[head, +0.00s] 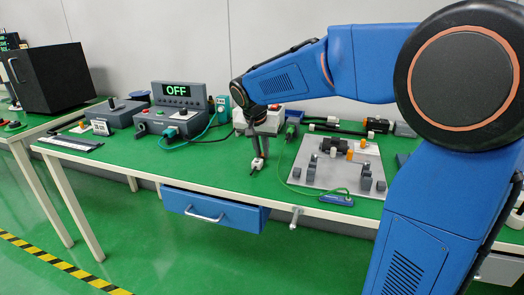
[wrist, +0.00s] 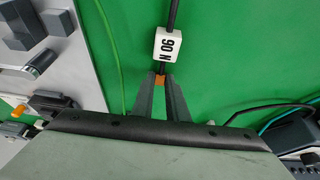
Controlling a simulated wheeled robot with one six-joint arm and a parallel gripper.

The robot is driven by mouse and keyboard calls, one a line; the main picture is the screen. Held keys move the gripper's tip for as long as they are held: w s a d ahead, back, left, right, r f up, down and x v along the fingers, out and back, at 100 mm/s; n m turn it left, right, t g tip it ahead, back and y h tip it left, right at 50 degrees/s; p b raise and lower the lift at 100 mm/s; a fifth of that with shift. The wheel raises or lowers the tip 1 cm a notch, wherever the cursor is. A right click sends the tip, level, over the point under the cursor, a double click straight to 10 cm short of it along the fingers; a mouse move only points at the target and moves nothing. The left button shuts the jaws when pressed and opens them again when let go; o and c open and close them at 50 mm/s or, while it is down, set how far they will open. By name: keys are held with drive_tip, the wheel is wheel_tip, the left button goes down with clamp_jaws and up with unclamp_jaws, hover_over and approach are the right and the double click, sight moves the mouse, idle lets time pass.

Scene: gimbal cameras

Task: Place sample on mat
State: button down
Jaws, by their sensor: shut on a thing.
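My gripper (wrist: 160,80) is shut on a small orange part (wrist: 160,79) at the end of a thin dark rod or cable. A white block (wrist: 168,45), with black lettering that looks like "90 N", sits around that dark length just beyond my fingertips. In the head view my gripper (head: 258,158) points down over the green bench top, and the white block (head: 257,164) shows at its tips. I cannot tell whether it touches the surface. No piece is plainly marked as the sample. The green covering (head: 215,165) is the only mat-like surface I can make out.
A grey plate (head: 310,171) with dark blocks and fittings lies right of my gripper. A control box with an "OFF" display (head: 180,100) stands at the back left. A green cable (wrist: 110,40) runs beside the plate. The bench front left of my gripper is clear.

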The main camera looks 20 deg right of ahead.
sight(258, 160)
drive_tip(key=shift+f, duration=0.1)
drive_tip(key=c, duration=1.7)
unclamp_jaws()
drive_tip(key=shift+c, duration=0.2)
drive_tip(key=v, duration=1.2)
drive_tip(key=shift+d, duration=0.1)
